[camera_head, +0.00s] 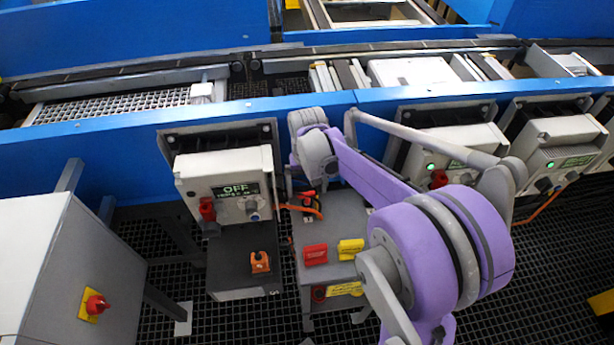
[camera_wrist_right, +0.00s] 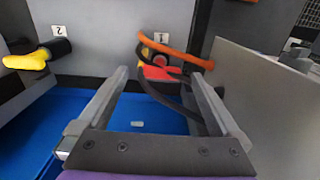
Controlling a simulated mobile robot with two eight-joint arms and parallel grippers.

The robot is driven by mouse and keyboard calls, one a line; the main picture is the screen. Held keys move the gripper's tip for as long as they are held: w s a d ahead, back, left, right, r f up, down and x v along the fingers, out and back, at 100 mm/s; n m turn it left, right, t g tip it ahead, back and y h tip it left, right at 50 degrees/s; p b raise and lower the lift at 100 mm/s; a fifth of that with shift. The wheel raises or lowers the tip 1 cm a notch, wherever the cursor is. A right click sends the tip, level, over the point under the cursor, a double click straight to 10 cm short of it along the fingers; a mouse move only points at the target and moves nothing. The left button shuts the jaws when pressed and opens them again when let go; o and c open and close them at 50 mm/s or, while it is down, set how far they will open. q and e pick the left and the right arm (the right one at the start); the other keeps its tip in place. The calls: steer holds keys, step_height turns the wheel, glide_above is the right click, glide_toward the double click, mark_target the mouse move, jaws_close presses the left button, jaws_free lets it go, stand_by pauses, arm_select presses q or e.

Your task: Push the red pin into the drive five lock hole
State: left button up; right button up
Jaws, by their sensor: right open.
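My right gripper (camera_head: 307,188) is open over the grey stand (camera_head: 343,222), pointing down. In the right wrist view, its two fingers (camera_wrist_right: 160,80) are spread with nothing gripped. A red piece (camera_wrist_right: 157,72), apparently the red pin, lies beyond and between them by a label marked 1, with an orange cord and a dark loop around it. In the head view the red piece (camera_head: 308,194) shows just under the gripper, partly hidden. The drive box (camera_head: 222,170) reading OFF, with a red handle (camera_head: 207,209), stands left of the stand, above a plate marked 5. I cannot make out the lock hole.
A red block (camera_head: 315,253) and a yellow block (camera_head: 350,249) sit on the stand's front. An orange piece (camera_head: 260,261) is on the dark box left of it. A yellow-handled piece (camera_wrist_right: 25,61) is by label 2. A blue conveyor rail (camera_head: 110,130) runs behind.

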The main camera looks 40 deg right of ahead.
steer(key=shift+f, duration=1.45)
steer(key=shift+c, duration=0.2)
steer(key=c, duration=1.3)
steer(key=shift+r, duration=0.15)
steer(key=shift+c, duration=0.2)
steer(key=shift+r, duration=0.1)
steer(key=shift+r+p, duration=1.75)
steer(key=shift+r, duration=0.9)
